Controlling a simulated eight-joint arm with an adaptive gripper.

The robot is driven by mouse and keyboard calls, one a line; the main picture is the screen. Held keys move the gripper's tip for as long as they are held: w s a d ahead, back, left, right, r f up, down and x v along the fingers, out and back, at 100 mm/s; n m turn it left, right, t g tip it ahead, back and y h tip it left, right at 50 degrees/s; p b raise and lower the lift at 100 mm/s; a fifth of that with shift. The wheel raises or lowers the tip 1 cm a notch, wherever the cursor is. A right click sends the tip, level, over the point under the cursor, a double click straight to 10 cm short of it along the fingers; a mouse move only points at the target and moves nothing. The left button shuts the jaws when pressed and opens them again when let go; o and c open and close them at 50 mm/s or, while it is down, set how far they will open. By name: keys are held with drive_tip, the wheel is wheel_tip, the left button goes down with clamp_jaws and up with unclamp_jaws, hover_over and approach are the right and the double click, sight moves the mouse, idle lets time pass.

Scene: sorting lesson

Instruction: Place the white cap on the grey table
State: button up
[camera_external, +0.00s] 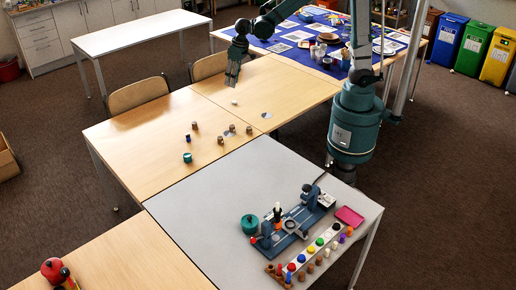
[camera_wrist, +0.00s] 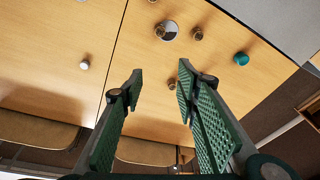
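The white cap (camera_external: 234,102) lies on the wooden table, below my gripper and close to it in the external view. In the wrist view the white cap (camera_wrist: 85,64) is left of my left finger, outside the gap. My gripper (camera_external: 232,82) hangs above the wooden table. The wrist view shows my gripper (camera_wrist: 160,80) open, with nothing held between its fingers. The grey table (camera_external: 185,205) stands in front of the wooden one and carries no white cap on its clear left part. Its edge shows in the wrist view (camera_wrist: 285,25) at upper right.
Several small brown cylinders (camera_external: 220,140), a purple piece (camera_external: 187,138) and a teal piece (camera_external: 187,157) stand on the wooden table (camera_external: 140,150). A teal fixture (camera_external: 290,222), a row of coloured caps (camera_external: 310,249) and a pink tray (camera_external: 349,217) occupy the grey table's right side.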

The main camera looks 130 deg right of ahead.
drive_tip(key=w+a+r+n+t, duration=0.1)
drive_tip(key=w+a+r+n, duration=0.3)
drive_tip(key=a, duration=0.9)
drive_tip(key=s+a+r+n+t, duration=0.15)
drive_tip(key=a+r, duration=0.35)
drive_tip(key=a, duration=0.8)
drive_tip(key=s+a+n+t+y, duration=0.1)
drive_tip(key=s+a+n, duration=0.3)
drive_tip(key=a, duration=0.7)
drive_tip(key=s+a+r+n+t, duration=0.1)
drive_tip(key=s+a+n, duration=0.3)
drive_tip(key=a, duration=0.7)
drive_tip(key=shift+s+a+r+t+y, duration=0.2)
drive_tip(key=shift+a+r+t+y, duration=0.15)
drive_tip(key=shift+t, duration=0.2)
drive_tip(key=shift+o, duration=0.6)
